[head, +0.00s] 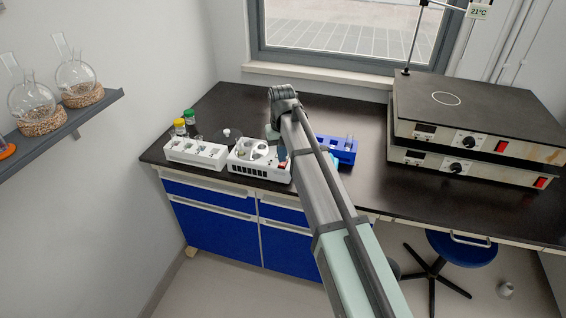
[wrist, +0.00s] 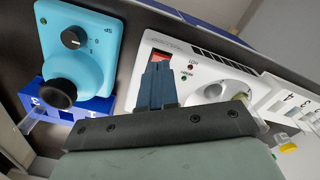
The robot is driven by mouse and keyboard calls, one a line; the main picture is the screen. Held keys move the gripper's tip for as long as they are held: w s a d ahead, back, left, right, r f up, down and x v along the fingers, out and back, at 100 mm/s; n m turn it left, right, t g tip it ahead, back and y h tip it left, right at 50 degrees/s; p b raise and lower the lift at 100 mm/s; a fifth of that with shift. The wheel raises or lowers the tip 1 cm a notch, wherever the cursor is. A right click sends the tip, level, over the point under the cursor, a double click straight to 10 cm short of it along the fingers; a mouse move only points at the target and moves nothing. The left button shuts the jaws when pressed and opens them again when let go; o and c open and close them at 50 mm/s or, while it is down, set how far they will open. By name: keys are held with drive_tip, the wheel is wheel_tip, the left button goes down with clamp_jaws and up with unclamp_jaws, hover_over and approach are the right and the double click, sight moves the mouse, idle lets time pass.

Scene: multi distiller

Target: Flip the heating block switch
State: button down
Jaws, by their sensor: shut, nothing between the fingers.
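The white heating block (head: 258,155) stands on the dark bench, with round openings in its top. In the wrist view its white panel (wrist: 203,68) carries a red switch (wrist: 160,55) at its left end, beside small indicator lights. My gripper (wrist: 158,70) is shut and empty. Its dark blue fingertips are right at the switch and cover its lower part in the picture. I cannot tell whether they touch it or which way the switch is set.
A turquoise device (wrist: 78,40) with a black knob sits left of the fingers in the wrist view. A blue rack (head: 345,150) and a white rack (head: 195,155) flank the block.

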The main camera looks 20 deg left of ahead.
sight(282, 165)
drive_tip(key=shift+f, duration=0.9)
idle(0.6)
drive_tip(key=shift+r, duration=3.55)
